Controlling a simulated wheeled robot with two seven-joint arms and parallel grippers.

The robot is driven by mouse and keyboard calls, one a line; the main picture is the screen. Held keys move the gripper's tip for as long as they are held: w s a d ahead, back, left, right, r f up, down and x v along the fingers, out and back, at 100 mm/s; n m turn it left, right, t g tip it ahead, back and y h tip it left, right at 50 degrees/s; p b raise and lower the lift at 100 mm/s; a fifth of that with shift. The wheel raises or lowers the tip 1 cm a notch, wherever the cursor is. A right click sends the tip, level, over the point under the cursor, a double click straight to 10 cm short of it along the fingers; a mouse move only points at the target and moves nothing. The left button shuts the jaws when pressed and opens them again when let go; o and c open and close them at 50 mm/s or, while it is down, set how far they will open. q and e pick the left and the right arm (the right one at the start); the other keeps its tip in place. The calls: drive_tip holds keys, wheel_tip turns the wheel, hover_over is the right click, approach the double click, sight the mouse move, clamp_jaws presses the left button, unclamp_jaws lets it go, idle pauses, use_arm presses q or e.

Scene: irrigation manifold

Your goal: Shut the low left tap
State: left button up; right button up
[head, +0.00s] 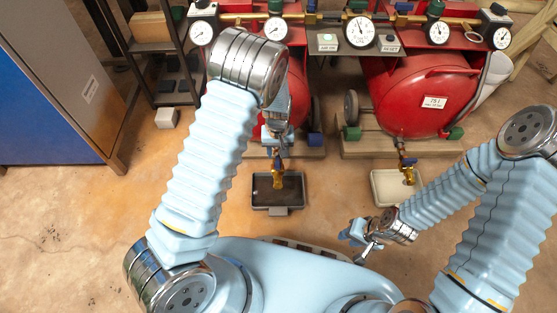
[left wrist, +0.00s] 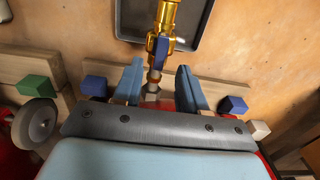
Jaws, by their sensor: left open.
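The low left tap (head: 278,168) is a brass valve under the left red tank, above a dark tray (head: 257,203). In the left wrist view the brass tap (left wrist: 166,18) has a short blue lever (left wrist: 160,52) that looks roughly in line with its pipe. My left gripper (head: 279,138) is at the tap, partly hidden by my arm in the head view. In the left wrist view, the left gripper (left wrist: 158,68) is open, with its two blue fingers on either side of the lever, and gaps show on both sides. My right gripper (head: 358,236) is low at the right, away from the taps; its jaw opening is unclear.
The right red tank (head: 418,95) has its own low tap (head: 405,165) over a pale tray (head: 393,190). Gauges and brass pipes run along the top. A shelf stands at the left beside a grey and blue cabinet (head: 50,110). The floor between the trays is clear.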

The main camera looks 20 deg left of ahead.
sight(278, 162)
use_arm(q)
wheel_tip(278, 162, down, 5)
drive_tip(key=shift+b, duration=0.35)
drive_tip(key=shift+c, duration=0.3)
clamp_jaws()
